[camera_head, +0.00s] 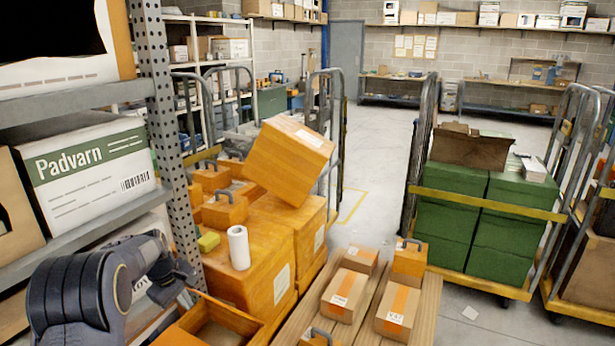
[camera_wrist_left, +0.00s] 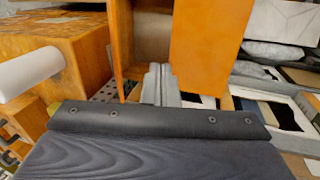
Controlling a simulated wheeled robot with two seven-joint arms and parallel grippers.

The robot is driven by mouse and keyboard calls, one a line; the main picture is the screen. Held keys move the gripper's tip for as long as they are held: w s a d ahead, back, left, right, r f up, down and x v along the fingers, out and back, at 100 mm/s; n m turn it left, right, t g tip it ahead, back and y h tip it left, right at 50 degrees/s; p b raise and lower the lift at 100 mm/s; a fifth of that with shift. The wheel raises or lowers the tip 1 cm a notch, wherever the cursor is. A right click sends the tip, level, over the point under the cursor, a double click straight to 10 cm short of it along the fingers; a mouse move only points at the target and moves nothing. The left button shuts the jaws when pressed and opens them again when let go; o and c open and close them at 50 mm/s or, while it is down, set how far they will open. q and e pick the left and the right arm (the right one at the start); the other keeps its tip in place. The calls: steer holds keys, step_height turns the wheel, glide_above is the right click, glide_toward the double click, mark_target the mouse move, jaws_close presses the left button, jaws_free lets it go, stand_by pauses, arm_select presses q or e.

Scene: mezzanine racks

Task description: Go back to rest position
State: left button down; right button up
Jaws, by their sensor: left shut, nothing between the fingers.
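My left arm comes in at the lower left of the head view, and my left gripper (camera_head: 188,292) is beside an open orange box (camera_head: 246,322). In the left wrist view the grey fingers of the left gripper (camera_wrist_left: 160,82) are together with nothing between them. Orange panels stand just beyond them, and a white roll (camera_wrist_left: 30,76) is at the left. The fingertips are hard to make out in the head view. My right gripper is not in view.
A metal rack with a Padvarn carton (camera_head: 88,172) stands close on the left. Orange boxes (camera_head: 262,250) carry a white roll (camera_head: 239,248) and a tilted carton (camera_head: 288,160). A pallet with small cartons (camera_head: 345,295) is front centre. A green-box cart (camera_head: 480,215) stands right; floor behind is clear.

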arm_select(q)
steer(key=s+d+r+m+t+h, duration=0.1)
steer(key=s+d+r+m+h, duration=0.2)
steer(key=s+r, duration=0.7)
steer(key=s+d+m+t, duration=0.1)
steer(key=s+d+m, duration=0.3)
steer(key=s, duration=0.8)
steer(key=s+d+m+t, duration=0.1)
steer(key=s+d+m, duration=0.3)
steer(key=s+d, duration=0.4)
steer(key=s, duration=0.5)
steer(key=shift+s+d+r+m+y, duration=0.2)
steer(key=shift+s+m+y, duration=0.1)
